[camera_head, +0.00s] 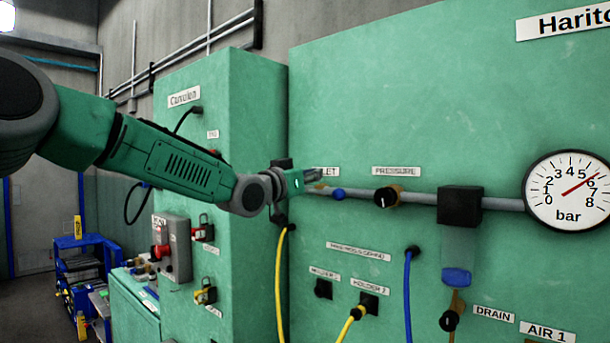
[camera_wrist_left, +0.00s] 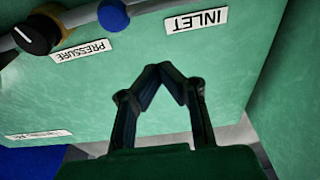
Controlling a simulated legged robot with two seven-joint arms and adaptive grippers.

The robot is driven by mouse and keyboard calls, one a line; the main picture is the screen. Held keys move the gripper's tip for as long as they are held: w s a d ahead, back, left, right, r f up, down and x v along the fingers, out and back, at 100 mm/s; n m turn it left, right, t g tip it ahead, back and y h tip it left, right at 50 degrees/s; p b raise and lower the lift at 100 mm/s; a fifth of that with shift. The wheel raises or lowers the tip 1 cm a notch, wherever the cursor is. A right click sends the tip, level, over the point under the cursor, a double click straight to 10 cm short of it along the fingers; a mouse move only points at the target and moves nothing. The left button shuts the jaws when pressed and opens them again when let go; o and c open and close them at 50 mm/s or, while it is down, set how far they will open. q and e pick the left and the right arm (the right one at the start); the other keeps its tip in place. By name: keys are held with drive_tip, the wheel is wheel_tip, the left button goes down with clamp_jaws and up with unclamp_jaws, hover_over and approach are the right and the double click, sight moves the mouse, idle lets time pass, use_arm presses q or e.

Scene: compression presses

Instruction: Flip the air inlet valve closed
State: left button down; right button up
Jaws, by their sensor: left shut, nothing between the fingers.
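The inlet fitting shows a round blue part (camera_head: 338,194) on the grey pipe, just below and right of the partly covered INLET label (camera_head: 330,172). In the left wrist view the blue part (camera_wrist_left: 113,15) is at the top edge, beside the upside-down INLET label (camera_wrist_left: 196,19). My left gripper (camera_head: 316,178) is in front of the panel, to the left of the blue part, and hides some of the label and the pipe end. In the wrist view its fingertips (camera_wrist_left: 160,72) meet with nothing between them, apart from the blue part. My right gripper is not in view.
The black PRESSURE knob (camera_head: 386,197) is right of the blue part. A black regulator block (camera_head: 460,206) and a round gauge (camera_head: 568,191) reading about 6 bar follow along the pipe. Yellow (camera_head: 279,280) and blue (camera_head: 407,290) hoses hang below. A green cabinet (camera_head: 255,100) stands left.

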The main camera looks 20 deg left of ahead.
sight(328, 193)
use_arm(q)
drive_tip(key=p+x, duration=0.1)
drive_tip(key=x, duration=0.4)
drive_tip(key=shift+d+p, duration=0.2)
drive_tip(key=shift+p, duration=0.1)
drive_tip(key=shift+s+a+f, duration=0.15)
drive_tip(key=shift+a+f, duration=0.05)
drive_tip(key=shift+f, duration=0.8)
drive_tip(key=shift+s+a+f, duration=0.15)
drive_tip(key=shift+a+f, duration=0.05)
drive_tip(key=shift+f, duration=0.8)
drive_tip(key=shift+d, duration=0.15)
